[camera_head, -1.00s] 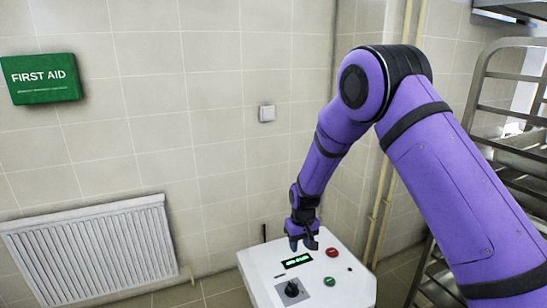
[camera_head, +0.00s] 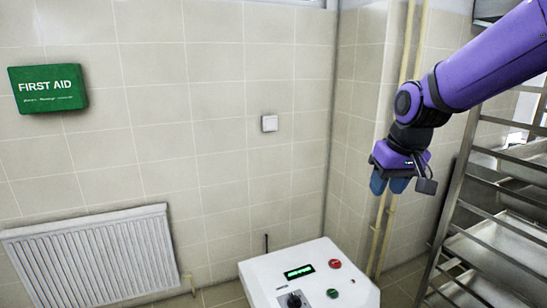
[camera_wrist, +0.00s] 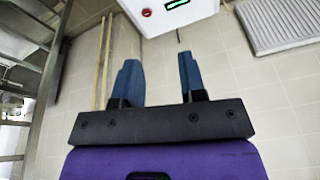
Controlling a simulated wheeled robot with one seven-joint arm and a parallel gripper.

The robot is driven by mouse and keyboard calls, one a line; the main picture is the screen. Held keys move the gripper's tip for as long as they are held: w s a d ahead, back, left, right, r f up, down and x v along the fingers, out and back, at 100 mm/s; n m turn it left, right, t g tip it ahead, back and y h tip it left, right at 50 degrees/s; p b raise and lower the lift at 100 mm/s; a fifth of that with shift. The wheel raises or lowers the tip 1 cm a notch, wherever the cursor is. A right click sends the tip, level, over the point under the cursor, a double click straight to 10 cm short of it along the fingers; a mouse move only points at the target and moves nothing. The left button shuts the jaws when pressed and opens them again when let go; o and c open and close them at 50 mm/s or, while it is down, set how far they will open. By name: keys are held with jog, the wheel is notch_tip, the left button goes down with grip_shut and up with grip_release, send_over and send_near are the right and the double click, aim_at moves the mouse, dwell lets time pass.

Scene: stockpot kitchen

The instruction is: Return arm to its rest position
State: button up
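My gripper (camera_head: 389,184) is at the end of my purple arm at the upper right of the head view, pointing down, in front of the tiled corner. In the wrist view its two blue fingers (camera_wrist: 158,75) stand apart with nothing between them, so it is open and empty. The white control box (camera_head: 320,265) with a green display, a red button, a green button and a black knob stands below and to the left of my gripper, apart from it.
A metal rack (camera_head: 465,180) with trays stands at the right, close to my arm. Yellowish pipes (camera_head: 392,215) run down the wall corner. A white radiator (camera_head: 95,258) and a green first aid box (camera_head: 47,88) are on the left wall. The space above the control box is clear.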

jog(key=s+d+r+m+t, duration=0.1)
jog(key=s+d+r, duration=0.1)
jog(key=s, duration=0.9)
jog(key=s+d+r+m+t+h, duration=0.1)
jog(key=s+d+r, duration=0.2)
jog(key=s, duration=0.7)
jog(key=shift+s+d+r, duration=0.2)
jog(key=shift+s+d, duration=0.15)
jog(key=shift+d, duration=0.6)
jog(key=shift+c, duration=0.2)
